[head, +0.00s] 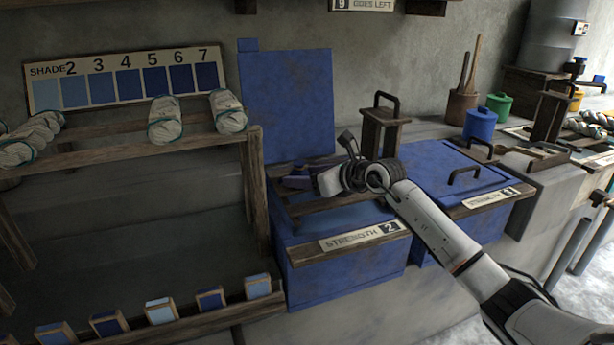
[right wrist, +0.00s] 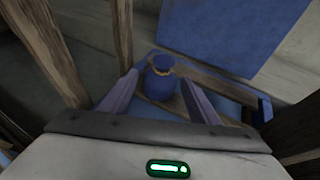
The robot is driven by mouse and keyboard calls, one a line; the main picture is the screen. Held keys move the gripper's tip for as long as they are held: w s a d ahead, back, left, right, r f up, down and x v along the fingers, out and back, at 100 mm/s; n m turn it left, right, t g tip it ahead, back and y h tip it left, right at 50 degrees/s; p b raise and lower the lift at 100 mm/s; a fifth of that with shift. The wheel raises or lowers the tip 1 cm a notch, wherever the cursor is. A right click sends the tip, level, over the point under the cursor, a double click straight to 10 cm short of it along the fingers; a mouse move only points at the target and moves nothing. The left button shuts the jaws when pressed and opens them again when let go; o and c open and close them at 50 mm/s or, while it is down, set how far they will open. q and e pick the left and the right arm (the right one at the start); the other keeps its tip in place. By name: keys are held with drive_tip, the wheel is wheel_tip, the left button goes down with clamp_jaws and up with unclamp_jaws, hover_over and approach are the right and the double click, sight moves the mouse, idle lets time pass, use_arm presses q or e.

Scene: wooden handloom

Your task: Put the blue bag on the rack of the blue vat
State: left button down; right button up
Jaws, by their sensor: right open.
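The blue vat (head: 345,278) with the "Strength 2" plate stands open, its blue lid (head: 287,105) upright against the wall. Wooden slats of its rack (head: 335,203) cross the opening. My right gripper (head: 297,181) is over the left part of the rack. In the right wrist view, the blue bag (right wrist: 160,86), tied with a tan cord at its neck, stands upright on the rack's slats (right wrist: 209,86). The open fingers (right wrist: 158,82) are on either side of it, with visible gaps. In the head view I cannot clearly pick out the bag. My left gripper is out of view.
A second blue vat (head: 440,170) with its lid shut is to the right. A wooden stand with a black handle (head: 382,128) is behind my arm. A wooden rail with rolled cloth bundles (head: 165,120) and a post (head: 253,190) are close on the left.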

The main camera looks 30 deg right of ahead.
drive_tip(key=shift+r, duration=0.25)
drive_tip(key=p+v, duration=0.1)
drive_tip(key=v, duration=1.1)
